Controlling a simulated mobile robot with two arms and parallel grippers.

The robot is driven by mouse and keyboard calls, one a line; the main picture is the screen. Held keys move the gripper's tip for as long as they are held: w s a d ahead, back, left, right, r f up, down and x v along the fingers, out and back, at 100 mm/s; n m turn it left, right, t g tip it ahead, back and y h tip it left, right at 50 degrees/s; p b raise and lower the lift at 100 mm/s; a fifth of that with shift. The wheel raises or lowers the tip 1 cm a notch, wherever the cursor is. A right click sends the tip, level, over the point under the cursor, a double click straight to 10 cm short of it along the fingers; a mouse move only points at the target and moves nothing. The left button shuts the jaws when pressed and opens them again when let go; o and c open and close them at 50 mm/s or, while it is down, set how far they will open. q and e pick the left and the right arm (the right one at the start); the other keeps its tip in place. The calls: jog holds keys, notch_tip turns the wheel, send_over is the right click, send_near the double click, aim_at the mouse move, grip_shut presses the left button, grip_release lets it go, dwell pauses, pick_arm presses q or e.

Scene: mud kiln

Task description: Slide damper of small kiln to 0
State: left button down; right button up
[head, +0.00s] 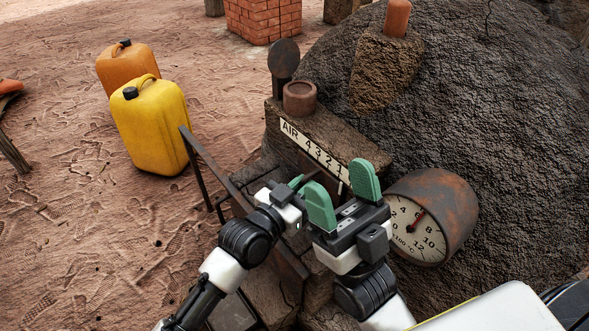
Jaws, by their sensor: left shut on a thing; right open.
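The small kiln's damper scale (313,152) is a pale strip marked AIR with 4, 3, 2, 1 from left to right, fixed on a mud-brick block. Its lower right end is partly hidden by my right gripper, and no 0 can be read. My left gripper (298,183) is below the scale, shut on what seems to be the damper's dark handle, mostly hidden by the grippers. The damper's exact setting cannot be read. My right gripper (343,194), with green fingers, is open in front of the scale's right end, with nothing seen between its fingers.
A round temperature gauge (416,230) in a rusty housing is close right of my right gripper. The dark kiln dome (490,120) fills the right. A dark metal frame (215,158) stands left of my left gripper. Yellow (153,125) and orange (126,64) jerrycans stand on open ground.

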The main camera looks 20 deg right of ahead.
pick_arm(q)
jog(key=shift+s+d+r+p, duration=0.3)
jog(key=shift+s+p, duration=0.15)
jog(key=shift+s, duration=0.2)
jog(key=shift+s+d+f, duration=0.1)
jog(key=shift+s, duration=0.05)
pick_arm(e)
jog(key=w+f+g, duration=0.1)
jog(key=w+g+h, duration=0.1)
jog(key=w+f+g, duration=0.1)
jog(key=w, duration=0.1)
jog(key=shift+w+a+f+g+h, duration=0.1)
jog(key=shift+a+f+g+h, duration=0.2)
jog(key=shift+g, duration=0.1)
pick_arm(q)
jog(key=c, duration=1.6)
grip_release()
jog(key=o, duration=0.4)
jog(key=shift+s, duration=0.15)
pick_arm(e)
jog(key=shift+r, duration=0.1)
